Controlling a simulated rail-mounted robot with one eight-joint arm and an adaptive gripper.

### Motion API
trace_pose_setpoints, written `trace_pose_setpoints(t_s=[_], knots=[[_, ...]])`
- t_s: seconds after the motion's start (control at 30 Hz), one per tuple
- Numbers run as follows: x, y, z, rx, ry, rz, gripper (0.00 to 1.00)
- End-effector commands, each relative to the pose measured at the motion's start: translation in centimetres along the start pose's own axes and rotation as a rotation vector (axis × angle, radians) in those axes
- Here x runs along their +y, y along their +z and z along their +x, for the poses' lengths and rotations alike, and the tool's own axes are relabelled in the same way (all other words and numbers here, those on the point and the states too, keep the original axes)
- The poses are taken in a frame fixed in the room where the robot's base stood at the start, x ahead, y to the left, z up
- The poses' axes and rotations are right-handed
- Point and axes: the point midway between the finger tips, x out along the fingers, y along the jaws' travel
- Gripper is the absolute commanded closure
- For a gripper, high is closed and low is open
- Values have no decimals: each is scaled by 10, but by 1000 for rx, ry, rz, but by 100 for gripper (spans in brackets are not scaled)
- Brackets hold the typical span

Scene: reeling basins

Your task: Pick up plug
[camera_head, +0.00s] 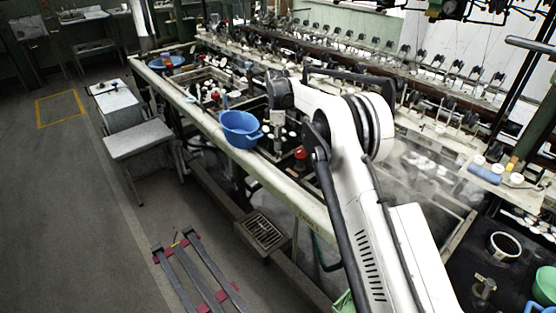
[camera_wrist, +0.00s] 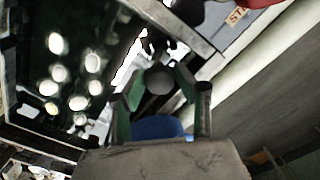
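In the wrist view a round dark grey piece, possibly the plug (camera_wrist: 158,81), shows between my fingertips. It is dim, and I cannot tell its exact shape. My gripper (camera_wrist: 160,76) has its two green-and-dark fingers spread, one on each side of this piece, with small gaps visible. In the head view my gripper (camera_head: 278,131) points down over the dark basin, just right of the blue bowl (camera_head: 239,130). The plug cannot be made out in the head view. A blue surface (camera_wrist: 156,128) shows between the finger bases in the wrist view.
White cocoons (camera_wrist: 60,73) float in dark water beside my gripper. A red knob (camera_head: 301,153) stands close on the right. The pale bench rim (camera_head: 272,178) runs along the front.

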Motion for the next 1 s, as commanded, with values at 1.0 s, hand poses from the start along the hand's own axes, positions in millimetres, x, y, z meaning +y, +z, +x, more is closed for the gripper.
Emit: trace_pose_setpoints(t_s=[1.0], knots=[[0,0,45,0,0,0,100]])
